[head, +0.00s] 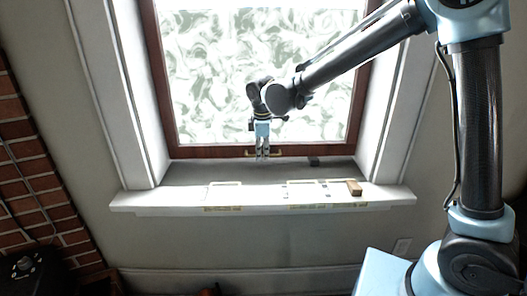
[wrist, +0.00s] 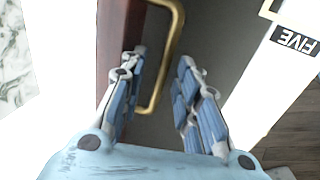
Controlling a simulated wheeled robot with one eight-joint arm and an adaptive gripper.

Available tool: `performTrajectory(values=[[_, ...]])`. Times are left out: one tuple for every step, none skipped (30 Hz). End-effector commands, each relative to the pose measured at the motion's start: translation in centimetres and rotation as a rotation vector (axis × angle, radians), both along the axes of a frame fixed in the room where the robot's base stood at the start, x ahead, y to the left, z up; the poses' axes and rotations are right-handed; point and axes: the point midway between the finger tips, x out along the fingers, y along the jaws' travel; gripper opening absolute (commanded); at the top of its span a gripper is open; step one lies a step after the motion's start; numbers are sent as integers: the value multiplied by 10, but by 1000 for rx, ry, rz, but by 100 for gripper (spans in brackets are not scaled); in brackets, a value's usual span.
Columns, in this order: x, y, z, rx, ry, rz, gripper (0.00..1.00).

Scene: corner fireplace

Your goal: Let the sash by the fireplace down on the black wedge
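The sash (head: 200,152) has a dark red-brown wooden frame around patterned glass. The black wedge (head: 313,161) is a small dark piece at the sash's bottom rail, right of my gripper; I cannot tell whether the two touch. My gripper (head: 262,156) is at the middle of the bottom rail, pointing down. In the wrist view my gripper (wrist: 160,85) has its blue fingers apart, with a brass handle (wrist: 177,35) of the sash between them. Clear space shows beside the handle, more on the right. The wedge is not in the wrist view.
A wooden block (head: 354,187) lies on the white sill (head: 150,198) at right. Outlined marks with small labels run along the sill; one label (wrist: 296,40) reads FIVE. White window sides flank the sash. Brickwork (head: 25,165) stands at far left.

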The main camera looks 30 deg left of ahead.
Motion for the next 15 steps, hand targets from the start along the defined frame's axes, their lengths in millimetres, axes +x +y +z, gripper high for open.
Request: performTrajectory(values=[[0,0,0,0,0,0,30],[0,0,1,0,0,0,30],[-1,0,2,-1,1,0,30],[-1,0,3,-1,1,0,30],[-1,-1,5,-1,1,1,30],[-2,-1,9,-1,1,1,30],[-2,-1,12,-1,1,1,30],[-3,-2,16,-1,1,1,30],[-4,-3,22,-1,1,1,30],[-5,-3,27,-1,1,1,30],[-5,-4,33,-1,1,1,30],[-6,-5,41,-1,1,1,30],[-7,-5,47,-1,1,1,30],[-8,-6,53,-1,1,1,30],[-9,-7,60,-1,1,1,30]])
